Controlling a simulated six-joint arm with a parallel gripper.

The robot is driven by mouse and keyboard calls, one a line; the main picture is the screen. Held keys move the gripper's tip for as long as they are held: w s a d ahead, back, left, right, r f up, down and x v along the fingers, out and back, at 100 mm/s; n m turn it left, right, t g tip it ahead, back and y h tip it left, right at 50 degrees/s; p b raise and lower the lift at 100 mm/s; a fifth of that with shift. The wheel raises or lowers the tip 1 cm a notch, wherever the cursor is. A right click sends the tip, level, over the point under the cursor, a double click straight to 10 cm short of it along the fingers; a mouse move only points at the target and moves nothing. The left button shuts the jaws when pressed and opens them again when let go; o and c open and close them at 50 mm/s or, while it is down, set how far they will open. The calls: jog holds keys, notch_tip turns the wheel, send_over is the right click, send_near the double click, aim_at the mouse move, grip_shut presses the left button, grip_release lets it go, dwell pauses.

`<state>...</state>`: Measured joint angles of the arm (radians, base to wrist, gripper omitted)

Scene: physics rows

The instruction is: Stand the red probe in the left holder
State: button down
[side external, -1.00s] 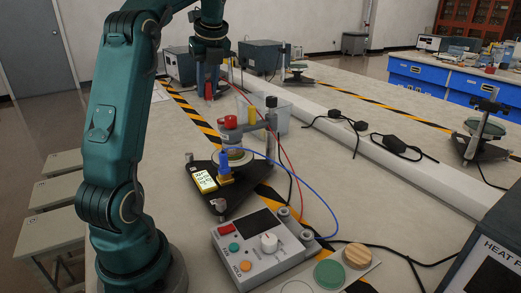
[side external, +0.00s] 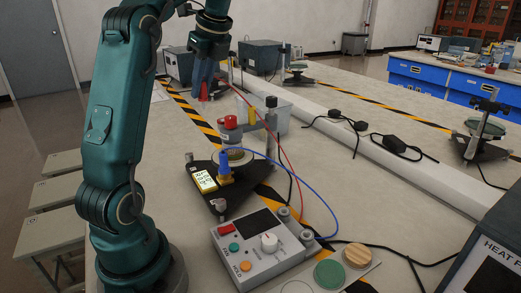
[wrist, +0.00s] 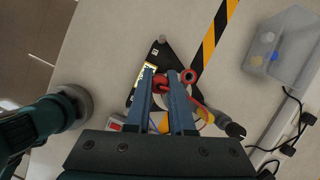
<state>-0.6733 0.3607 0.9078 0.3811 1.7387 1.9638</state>
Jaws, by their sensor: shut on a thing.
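My gripper (side external: 204,88) is above the bench's far left part and points down. It is shut on the red probe (side external: 203,98), whose red end shows below the fingers. In the wrist view the red probe (wrist: 161,84) is between the fingertips (wrist: 160,77). A red lead runs from there toward the meter (side external: 262,248). The blue probe (side external: 225,158) is upright in a yellow mount on the black tripod base (side external: 220,200). Two grey cylindrical sockets (side external: 283,213) are at the meter's right side. I cannot tell which part is the left holder.
A red-capped stand (side external: 230,121) rises from the tripod base. A translucent bin (wrist: 272,75) with small coloured items is right of it. Black cables and adapters (side external: 393,146) lie on the right. Striped tape crosses the bench. A heat unit (side external: 485,260) is at front right.

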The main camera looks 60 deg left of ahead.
jog(key=w+d+f+n+g+h, duration=0.1)
jog(key=w+d+f+n, duration=0.15)
jog(key=d, duration=0.35)
jog(key=w+d+f+n+g+h, duration=0.1)
jog(key=d+f+n, duration=0.1)
jog(key=d+n, duration=0.3)
jog(key=w+d+f+n+g+h, duration=0.1)
jog(key=d+f+n, duration=0.15)
jog(key=d, duration=0.45)
jog(key=shift+w+d+f+m+t+y, duration=0.7)
jog(key=shift+f+m, duration=0.9)
jog(key=shift+m, duration=0.75)
jog(key=shift+w+d+f+m+t+y, duration=0.45)
jog(key=shift+w+f+m+t, duration=0.35)
jog(key=shift+f+m, duration=1.2)
jog(key=shift+w+d+f+m+t+y, duration=0.55)
jog(key=shift+f+m+t, duration=0.5)
jog(key=shift+m, duration=1.7)
jog(key=shift+f, duration=1.85)
jog(key=c, duration=0.7)
grip_release()
